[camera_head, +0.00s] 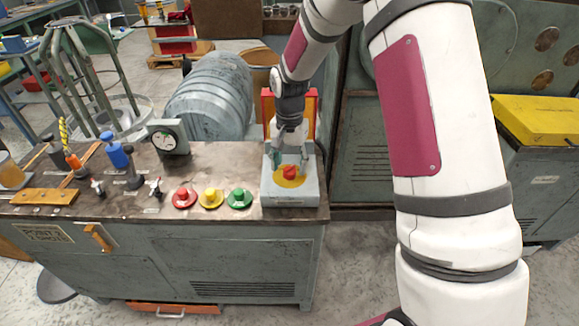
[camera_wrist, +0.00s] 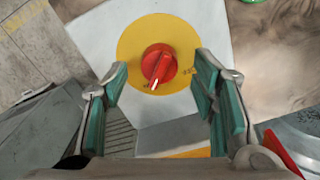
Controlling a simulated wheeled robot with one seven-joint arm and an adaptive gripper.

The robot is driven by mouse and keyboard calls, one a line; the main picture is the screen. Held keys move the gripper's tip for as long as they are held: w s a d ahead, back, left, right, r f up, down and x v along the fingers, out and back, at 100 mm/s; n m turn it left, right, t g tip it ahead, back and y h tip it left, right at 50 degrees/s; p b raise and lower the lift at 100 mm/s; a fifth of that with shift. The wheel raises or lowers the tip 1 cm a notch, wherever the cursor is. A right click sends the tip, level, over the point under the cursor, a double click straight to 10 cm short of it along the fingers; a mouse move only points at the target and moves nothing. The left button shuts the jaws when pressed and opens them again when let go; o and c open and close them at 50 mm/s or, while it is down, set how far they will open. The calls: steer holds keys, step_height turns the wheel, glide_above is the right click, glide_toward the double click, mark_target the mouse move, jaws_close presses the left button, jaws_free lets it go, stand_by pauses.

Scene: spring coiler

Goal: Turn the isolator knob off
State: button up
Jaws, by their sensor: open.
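The isolator knob (camera_head: 290,172) is a red rotary knob on a yellow disc, on top of a light grey box (camera_head: 291,194) at the right end of the bench. In the wrist view the red knob (camera_wrist: 158,63) sits on its yellow disc (camera_wrist: 128,48), with a pale pointer line aimed toward the lower left. My gripper (camera_head: 288,158) is above the box, pointing down. In the wrist view its teal-padded fingers (camera_wrist: 160,90) are spread wide and empty, on either side of the knob's lower area. They appear apart from the knob.
Red (camera_head: 184,197), yellow (camera_head: 211,197) and green (camera_head: 240,197) buttons sit left of the box. A gauge (camera_head: 168,137) and small valves stand farther left. A raised red-and-yellow panel (camera_head: 311,112) stands behind the box, with a large grey drum (camera_head: 212,95) behind the bench.

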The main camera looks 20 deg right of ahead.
steer(key=shift+f, duration=0.8)
steer(key=shift+c, duration=0.6)
steer(key=c, duration=1.1)
steer(key=shift+o, duration=0.2)
